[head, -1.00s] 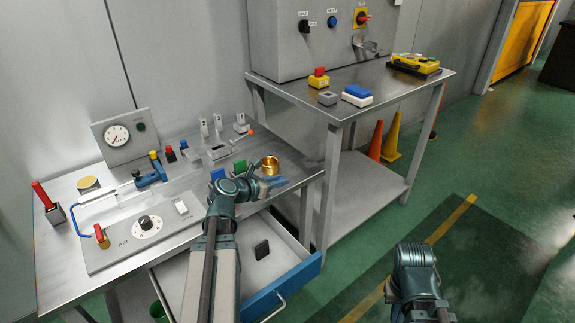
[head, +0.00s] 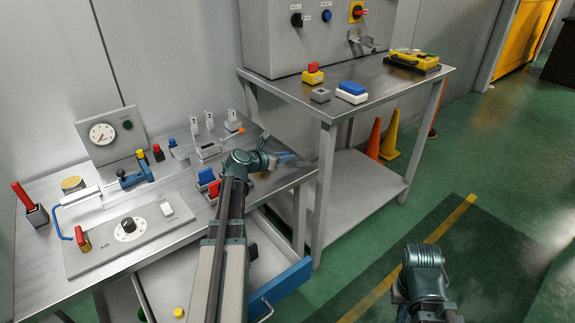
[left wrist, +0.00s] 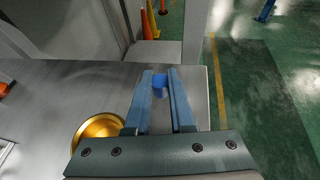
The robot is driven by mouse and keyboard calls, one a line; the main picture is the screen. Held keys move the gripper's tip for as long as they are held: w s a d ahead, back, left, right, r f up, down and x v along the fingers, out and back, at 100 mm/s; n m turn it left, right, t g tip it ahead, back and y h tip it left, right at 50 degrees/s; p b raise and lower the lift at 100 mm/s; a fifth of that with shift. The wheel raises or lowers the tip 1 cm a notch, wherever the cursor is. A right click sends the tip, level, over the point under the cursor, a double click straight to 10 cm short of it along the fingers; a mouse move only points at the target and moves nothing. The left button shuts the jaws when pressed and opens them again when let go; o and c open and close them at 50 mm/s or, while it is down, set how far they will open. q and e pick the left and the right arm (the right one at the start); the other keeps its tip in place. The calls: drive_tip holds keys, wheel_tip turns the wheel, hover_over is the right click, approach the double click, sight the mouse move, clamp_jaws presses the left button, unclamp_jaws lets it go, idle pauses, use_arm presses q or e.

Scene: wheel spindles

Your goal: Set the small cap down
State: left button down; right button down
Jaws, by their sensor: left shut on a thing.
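My left gripper (head: 292,159) reaches over the right end of the lower metal bench, its fingers pointing right. In the left wrist view its fingers (left wrist: 160,85) are shut on the small blue cap (left wrist: 160,81), held between the tips near the bench's edge. I cannot tell whether the cap touches the bench. In the head view the cap is not clearly seen. A gold dish (left wrist: 97,130) lies on the bench to the left of the fingers in the wrist view. My right arm shows at the lower right of the head view, but its gripper fingers do not.
The lower bench holds a panel with a dial (head: 128,226), a gauge box (head: 103,134) and red and blue blocks (head: 206,175). An open drawer (head: 283,284) juts out below. A higher table (head: 290,90) stands to the right.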

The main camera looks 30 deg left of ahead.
sight(286, 170)
use_arm(q)
drive_tip(key=shift+f+b, duration=1.35)
drive_tip(key=shift+f, duration=0.25)
drive_tip(key=shift+f, duration=0.15)
drive_tip(key=c, duration=0.8)
unclamp_jaws()
drive_tip(key=shift+o, duration=0.2)
drive_tip(key=shift+r, duration=0.3)
drive_tip(key=p+v, duration=0.4)
drive_tip(key=v, duration=0.6)
drive_tip(key=shift+s+r, duration=0.15)
drive_tip(key=shift+s, duration=0.15)
drive_tip(key=shift+s+a+r+p, duration=0.2)
drive_tip(key=shift+s+p, duration=0.15)
drive_tip(key=shift+s, duration=0.25)
